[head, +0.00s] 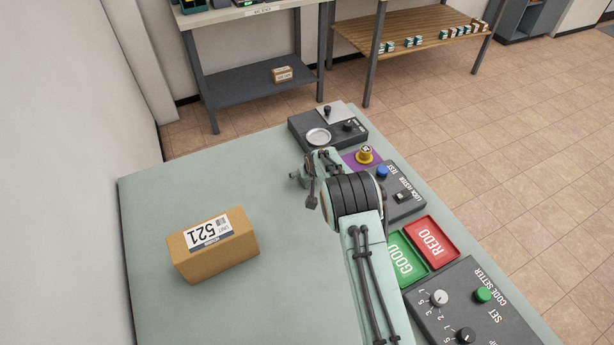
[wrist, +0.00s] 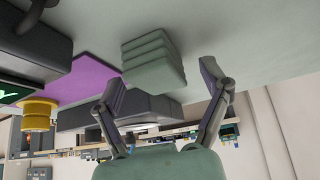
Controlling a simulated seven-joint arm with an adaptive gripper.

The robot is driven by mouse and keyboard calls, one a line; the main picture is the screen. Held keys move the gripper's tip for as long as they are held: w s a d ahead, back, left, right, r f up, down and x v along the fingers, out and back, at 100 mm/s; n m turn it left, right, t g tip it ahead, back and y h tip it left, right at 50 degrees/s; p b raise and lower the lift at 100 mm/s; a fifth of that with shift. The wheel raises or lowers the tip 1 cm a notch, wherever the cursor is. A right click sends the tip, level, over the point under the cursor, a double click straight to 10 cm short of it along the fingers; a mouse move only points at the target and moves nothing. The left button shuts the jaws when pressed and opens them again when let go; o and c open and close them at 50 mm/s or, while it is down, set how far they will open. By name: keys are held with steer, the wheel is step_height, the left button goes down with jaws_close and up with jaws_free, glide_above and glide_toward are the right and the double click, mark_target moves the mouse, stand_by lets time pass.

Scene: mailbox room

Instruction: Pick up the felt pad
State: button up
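My gripper (wrist: 160,84) is open and empty in the wrist view, with its two dark fingers spread wide. A grey-green ribbed block (wrist: 153,60) shows between and beyond the fingertips, apparently on the table; it may be the felt pad, but I cannot tell for sure. A flat purple sheet (wrist: 88,78) lies to its left in that view. In the head view, my gripper (head: 304,188) is over the table, left of the purple sheet (head: 349,158). I cannot make out the ribbed block there; my arm may hide it.
A yellow knobbed piece (head: 365,154) stands on the purple sheet. A dark box with a round plate (head: 318,137), a lock tester (head: 401,197), green and red trays (head: 432,241) and a code setter (head: 470,300) line the right side. A cardboard parcel (head: 212,248) sits left; the table between is clear.

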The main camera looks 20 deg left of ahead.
steer(key=c, duration=1)
